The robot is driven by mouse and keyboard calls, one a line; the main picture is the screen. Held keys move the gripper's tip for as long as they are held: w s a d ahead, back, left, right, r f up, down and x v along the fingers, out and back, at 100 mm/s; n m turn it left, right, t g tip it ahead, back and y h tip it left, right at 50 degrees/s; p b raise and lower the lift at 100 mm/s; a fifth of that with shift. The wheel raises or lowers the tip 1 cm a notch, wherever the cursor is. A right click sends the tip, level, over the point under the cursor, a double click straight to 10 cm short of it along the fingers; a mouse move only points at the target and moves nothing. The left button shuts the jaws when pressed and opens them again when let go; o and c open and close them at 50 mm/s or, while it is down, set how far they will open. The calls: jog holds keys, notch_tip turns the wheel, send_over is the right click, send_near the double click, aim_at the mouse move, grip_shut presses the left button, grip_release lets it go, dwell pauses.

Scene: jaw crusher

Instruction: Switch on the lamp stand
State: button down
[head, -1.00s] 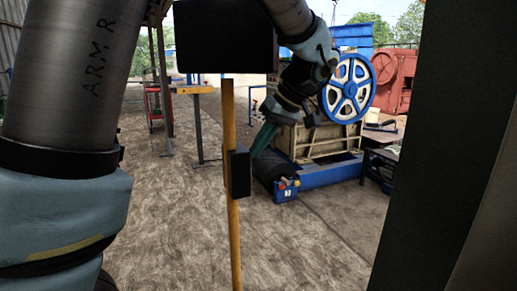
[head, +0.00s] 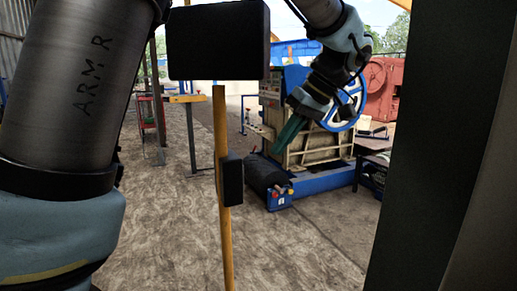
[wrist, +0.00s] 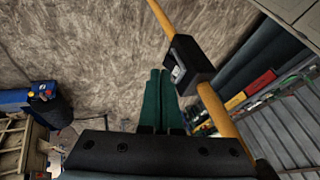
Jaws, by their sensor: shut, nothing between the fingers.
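The lamp stand's yellow pole (head: 226,255) stands upright in front of me, with a black rectangular lamp head (head: 218,40) on top. I see no light on the head's visible side. A black switch box (head: 231,181) is mounted on the pole. In the wrist view the switch box (wrist: 190,60) shows a small grey-white switch (wrist: 178,74) on the side facing my fingers. My gripper (head: 278,150) is to the right of the box, apart from it. Its green fingers are together and empty in the wrist view (wrist: 159,74). The switch position is too small to tell.
A jaw crusher with a blue flywheel (head: 347,106) stands behind my gripper. A small blue control box (head: 279,199) with buttons is near its base. A dark post (head: 435,150) blocks the right side. The brown ground between is mostly clear.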

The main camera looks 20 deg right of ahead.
jog(key=s+d, duration=0.3)
jog(key=d, duration=0.1)
jog(key=shift+s+d+b, duration=0.3)
jog(key=shift+s+b, duration=0.05)
